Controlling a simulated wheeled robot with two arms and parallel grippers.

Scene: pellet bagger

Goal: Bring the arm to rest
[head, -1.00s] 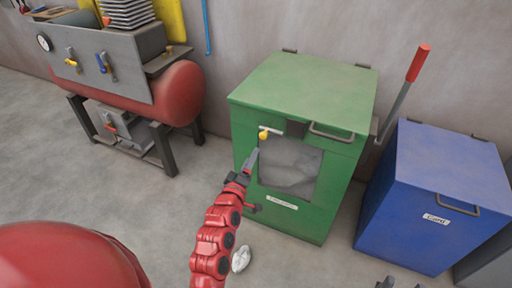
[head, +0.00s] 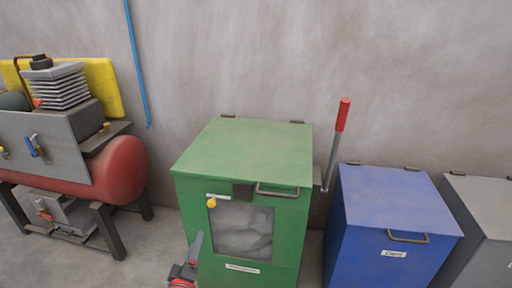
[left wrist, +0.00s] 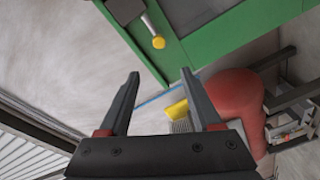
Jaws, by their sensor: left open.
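My left gripper (head: 197,240) shows at the bottom of the head view, in front of the lower left part of the green bin (head: 240,150). In the left wrist view its two fingers (left wrist: 158,82) stand wide apart with nothing between them. The yellow knob (head: 211,203) on the bin's front lies above the fingertips in the head view, with a gap between. The knob also shows beyond the fingers in the left wrist view (left wrist: 158,42). Most of the left arm is below the picture. My right gripper is not in view.
A blue bin (head: 385,195) and a grey bin (head: 482,190) stand to the right. A red-handled lever (head: 343,115) rises beside the green bin. A red tank machine (head: 115,165) stands at the left. Bare floor (head: 155,250) lies between the machine and the green bin.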

